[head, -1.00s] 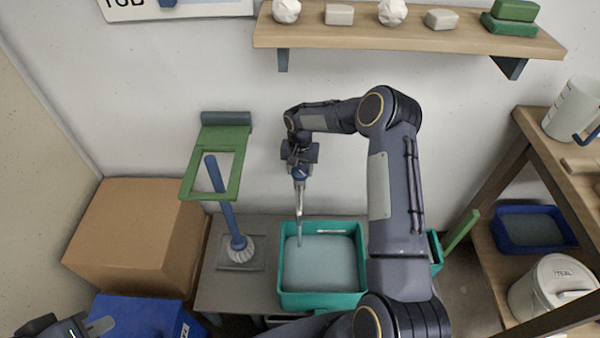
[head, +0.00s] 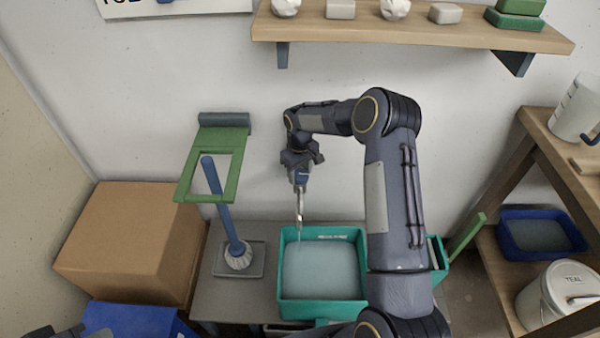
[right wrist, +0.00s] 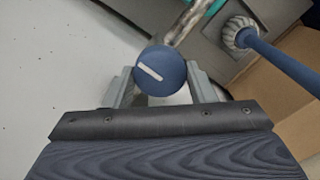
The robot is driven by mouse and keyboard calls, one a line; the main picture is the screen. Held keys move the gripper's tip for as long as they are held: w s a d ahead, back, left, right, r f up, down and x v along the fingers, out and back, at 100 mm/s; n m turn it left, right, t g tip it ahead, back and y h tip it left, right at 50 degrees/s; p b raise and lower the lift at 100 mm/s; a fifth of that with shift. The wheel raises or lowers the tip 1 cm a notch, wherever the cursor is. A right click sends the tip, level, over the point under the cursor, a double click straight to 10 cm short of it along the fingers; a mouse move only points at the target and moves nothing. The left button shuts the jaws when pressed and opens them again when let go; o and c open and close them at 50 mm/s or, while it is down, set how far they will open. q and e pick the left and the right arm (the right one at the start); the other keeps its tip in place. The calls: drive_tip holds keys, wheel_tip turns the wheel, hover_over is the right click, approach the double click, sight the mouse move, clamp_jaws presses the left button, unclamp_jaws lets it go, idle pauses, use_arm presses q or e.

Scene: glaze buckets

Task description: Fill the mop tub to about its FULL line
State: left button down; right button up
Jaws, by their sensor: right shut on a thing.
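The teal mop tub (head: 322,308) stands on a grey bench below the tap and holds grey-blue water (head: 322,270). A pale label shows on its far inner wall; its writing is too small to read. The silver tap spout (head: 299,208) points down over the tub's far left corner, with a thin pale stream below it. My right gripper (right wrist: 160,82) is shut on the round blue tap knob (right wrist: 160,70), which has a slanted white mark. My left gripper (head: 98,333) barely shows at the bottom left edge, its jaws mostly cut off.
A blue-handled mop (head: 225,215) stands left of the tub, with a green frame (head: 233,175) on the wall behind. A cardboard box (head: 125,245) and blue bin (head: 130,322) are at left. A wooden rack (head: 500,275) at right holds a blue basin (head: 510,245) and a lidded bucket (head: 535,300).

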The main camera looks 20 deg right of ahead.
sight(300, 173)
drive_tip(key=shift+n, duration=0.5)
drive_tip(key=o, duration=1)
drive_tip(key=shift+r, duration=3.95)
